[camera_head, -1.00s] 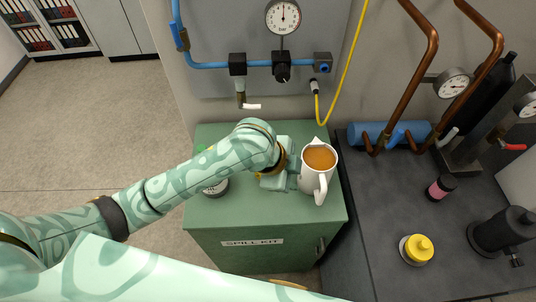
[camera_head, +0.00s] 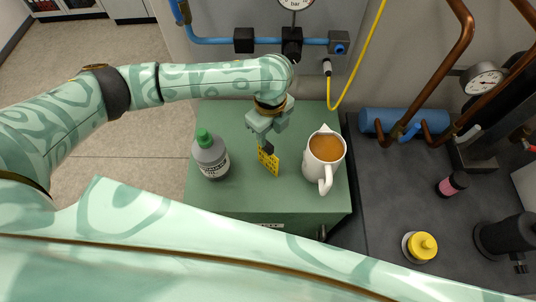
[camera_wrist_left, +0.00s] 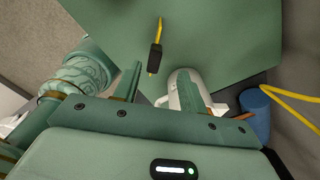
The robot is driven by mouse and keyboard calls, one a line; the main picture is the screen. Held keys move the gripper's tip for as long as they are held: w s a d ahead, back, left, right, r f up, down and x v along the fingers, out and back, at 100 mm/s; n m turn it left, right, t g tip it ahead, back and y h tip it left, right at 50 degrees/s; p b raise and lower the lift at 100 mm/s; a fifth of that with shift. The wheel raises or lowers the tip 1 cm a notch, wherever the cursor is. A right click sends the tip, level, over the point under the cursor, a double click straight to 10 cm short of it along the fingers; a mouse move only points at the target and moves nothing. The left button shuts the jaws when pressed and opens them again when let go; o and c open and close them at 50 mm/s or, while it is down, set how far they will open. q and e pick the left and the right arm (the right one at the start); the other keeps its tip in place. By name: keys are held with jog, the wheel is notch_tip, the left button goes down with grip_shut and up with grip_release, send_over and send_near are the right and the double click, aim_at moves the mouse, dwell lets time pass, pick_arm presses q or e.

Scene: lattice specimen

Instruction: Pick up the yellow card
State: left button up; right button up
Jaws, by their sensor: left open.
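The yellow card (camera_head: 268,162) has a pattern of small holes and a black grip (camera_head: 267,149) at its top end. It stands upright on the green cabinet top (camera_head: 232,112), between a bottle and a mug. In the left wrist view the card (camera_wrist_left: 160,27) is seen nearly edge-on, with its black grip (camera_wrist_left: 155,57) towards my fingers. My left gripper (camera_head: 268,130) is open just above the card and points down at the grip. In the wrist view, the grip's near end lies roughly between the left fingertips (camera_wrist_left: 159,71), without visible contact. My right gripper is out of view.
A grey bottle with a green cap (camera_head: 211,157) stands left of the card. A white mug of brown liquid (camera_head: 325,160) stands close on the right. Wall pipes and a yellow hose (camera_head: 358,75) are behind. A yellow-capped container (camera_head: 421,246) is on the dark bench.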

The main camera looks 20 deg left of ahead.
aim_at(268, 144)
pick_arm(q)
jog(key=shift+s+f, duration=0.15)
jog(key=shift+f, duration=0.55)
jog(key=f, duration=0.4)
jog(key=shift+s+a+f+b, duration=0.2)
jog(key=shift+b, duration=0.15)
grip_shut()
